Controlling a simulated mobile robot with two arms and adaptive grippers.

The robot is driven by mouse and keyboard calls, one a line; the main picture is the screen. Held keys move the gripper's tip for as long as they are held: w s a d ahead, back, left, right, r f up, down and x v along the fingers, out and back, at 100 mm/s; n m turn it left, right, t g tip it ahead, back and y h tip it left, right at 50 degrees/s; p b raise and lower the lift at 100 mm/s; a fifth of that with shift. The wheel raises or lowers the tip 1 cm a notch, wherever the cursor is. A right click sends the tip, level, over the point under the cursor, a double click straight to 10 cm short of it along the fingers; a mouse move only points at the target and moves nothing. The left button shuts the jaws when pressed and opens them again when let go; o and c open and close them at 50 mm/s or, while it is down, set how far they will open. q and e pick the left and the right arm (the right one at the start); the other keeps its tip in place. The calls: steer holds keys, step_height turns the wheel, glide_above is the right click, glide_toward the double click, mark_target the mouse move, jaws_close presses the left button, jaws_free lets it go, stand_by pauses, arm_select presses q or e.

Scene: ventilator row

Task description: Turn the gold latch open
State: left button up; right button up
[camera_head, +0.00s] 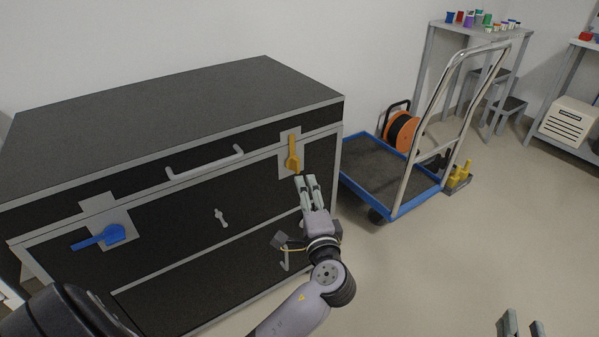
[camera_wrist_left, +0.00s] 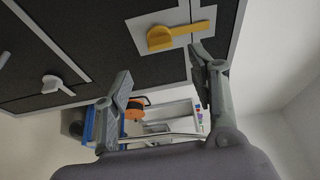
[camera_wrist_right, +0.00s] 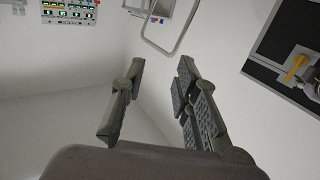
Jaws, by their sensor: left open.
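The gold latch (camera_head: 292,158) is on a light plate at the right end of the black chest's front (camera_head: 170,206). Its narrow arm points up across the lid seam. It also shows in the left wrist view (camera_wrist_left: 160,39), near the top, and in the right wrist view (camera_wrist_right: 296,69), at the right edge. My left gripper (camera_head: 306,180) is open and empty, just below and slightly right of the latch, apparently apart from it. My right gripper (camera_head: 521,326) is open and empty at the bottom right, far from the chest; its spread fingers show in the right wrist view (camera_wrist_right: 155,95).
A blue latch (camera_head: 100,238) at the chest's left end lies sideways. A lid handle (camera_head: 205,163) and a small grey knob (camera_head: 221,217) stick out from the front. A blue trolley (camera_head: 392,209) with a tall metal handle stands right of the chest. Floor in front is clear.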

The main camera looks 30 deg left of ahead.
mark_target(298, 169)
arm_select(q)
steer(key=b+x, duration=0.1)
steer(key=x, duration=0.8)
steer(key=shift+w+a+f, duration=0.1)
steer(key=shift+w+a, duration=0.35)
steer(key=shift+a, duration=0.05)
arm_select(e)
step_height(298, 169, up, 8)
steer(key=s+t+y, duration=0.1)
steer(key=t, duration=0.3)
steer(key=shift+a+t+y, duration=0.3)
steer(key=shift+a+y, duration=0.1)
steer(key=shift+a, duration=0.05)
steer(key=shift+f, duration=0.1)
arm_select(q)
jaws_close()
